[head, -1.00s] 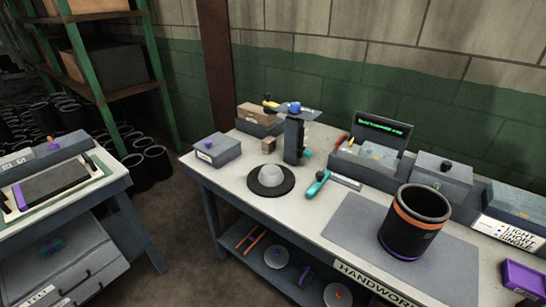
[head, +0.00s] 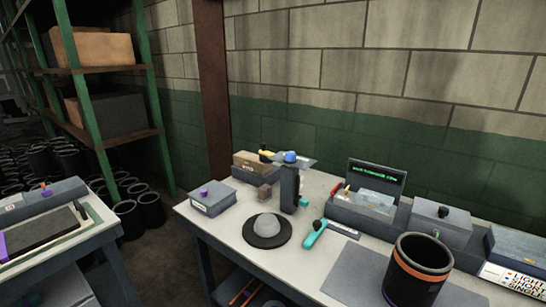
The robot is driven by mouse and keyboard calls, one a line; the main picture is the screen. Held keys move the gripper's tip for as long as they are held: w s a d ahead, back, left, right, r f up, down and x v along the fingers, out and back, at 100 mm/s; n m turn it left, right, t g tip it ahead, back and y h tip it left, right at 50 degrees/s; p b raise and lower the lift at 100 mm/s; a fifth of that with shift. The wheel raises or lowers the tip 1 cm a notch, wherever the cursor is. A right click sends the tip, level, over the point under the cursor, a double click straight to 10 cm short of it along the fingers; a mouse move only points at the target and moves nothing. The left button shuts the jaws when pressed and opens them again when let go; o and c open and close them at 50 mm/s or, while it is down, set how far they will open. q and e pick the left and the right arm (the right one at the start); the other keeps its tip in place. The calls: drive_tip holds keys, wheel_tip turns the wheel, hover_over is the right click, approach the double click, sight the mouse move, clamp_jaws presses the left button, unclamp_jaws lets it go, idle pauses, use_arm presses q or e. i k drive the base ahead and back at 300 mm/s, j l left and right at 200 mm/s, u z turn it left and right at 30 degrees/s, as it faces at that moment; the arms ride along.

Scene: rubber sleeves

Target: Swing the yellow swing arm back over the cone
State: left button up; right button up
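A dark upright post (head: 289,188) stands on the workbench behind the cone. A flat grey plate with a blue knob (head: 290,156) sits on its top. A small yellow part (head: 267,154), which looks like the end of the swing arm, sticks out to the left of the post top, toward the cardboard box. A pale grey rounded cone (head: 267,225) sits on a black round base (head: 249,238) in front of the post. The yellow part is not over the cone. Neither of my grippers is in view.
The workbench (head: 225,232) also carries a grey box with a purple knob (head: 213,196), a teal-handled tool (head: 315,235), a display unit (head: 376,177) and a black sleeve with an orange band (head: 417,272). A second table (head: 98,215) stands left, with a floor gap between.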

sight(264, 155)
drive_tip(key=i+j+z, duration=0.15)
drive_tip(key=z, duration=0.2)
drive_tip(key=i+j+z, duration=0.15)
drive_tip(key=j+z, duration=0.2)
drive_tip(key=i+j+z, duration=0.1)
drive_tip(key=j+z, duration=0.2)
